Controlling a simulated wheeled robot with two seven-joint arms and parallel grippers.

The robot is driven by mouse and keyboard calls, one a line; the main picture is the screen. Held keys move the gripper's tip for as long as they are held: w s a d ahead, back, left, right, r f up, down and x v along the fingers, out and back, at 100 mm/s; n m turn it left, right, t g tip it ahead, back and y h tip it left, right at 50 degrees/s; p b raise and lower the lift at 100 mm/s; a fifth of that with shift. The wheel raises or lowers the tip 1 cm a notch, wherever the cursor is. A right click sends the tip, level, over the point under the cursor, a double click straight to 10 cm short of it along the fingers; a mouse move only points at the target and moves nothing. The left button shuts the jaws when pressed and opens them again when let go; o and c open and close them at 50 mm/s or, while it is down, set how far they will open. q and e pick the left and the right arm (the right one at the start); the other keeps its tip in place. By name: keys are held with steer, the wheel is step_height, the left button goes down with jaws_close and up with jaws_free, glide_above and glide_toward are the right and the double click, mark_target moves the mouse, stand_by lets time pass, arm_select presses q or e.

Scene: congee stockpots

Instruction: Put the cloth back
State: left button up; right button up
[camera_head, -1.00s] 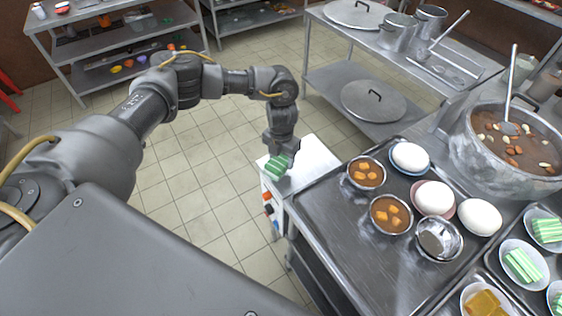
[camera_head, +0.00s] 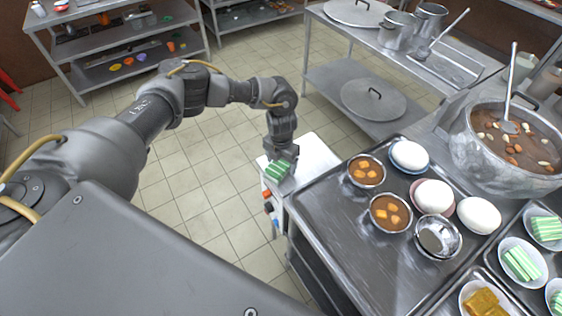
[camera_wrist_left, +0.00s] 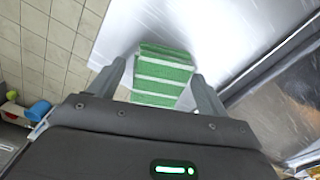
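The green cloth with white stripes (camera_head: 278,169) is a folded block at the near left part of a small white-topped stand (camera_head: 316,157). My left gripper (camera_head: 281,158) points down over it. In the left wrist view the cloth (camera_wrist_left: 162,75) lies between the two spread fingers of the left gripper (camera_wrist_left: 158,72). A strip of white surface shows between the left finger and the cloth; the right finger is close to its edge. The gripper looks open. Whether the cloth rests fully on the stand is hard to tell. My right gripper is out of view.
A steel counter right of the stand carries a tray (camera_head: 335,236) with soup bowls, eggs and a metal bowl. A large stockpot (camera_head: 478,160) with a ladle stands behind. Small coloured items (camera_head: 268,207) hang on the stand's left side. Tiled floor lies open left.

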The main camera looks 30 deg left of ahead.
mark_target(281, 163)
arm_select(q)
steer(key=shift+r, duration=0.1)
steer(key=shift+r+p, duration=0.25)
steer(key=shift+p, duration=0.05)
steer(key=shift+r, duration=0.3)
step_height(281, 163, up, 11)
steer(key=b, duration=0.2)
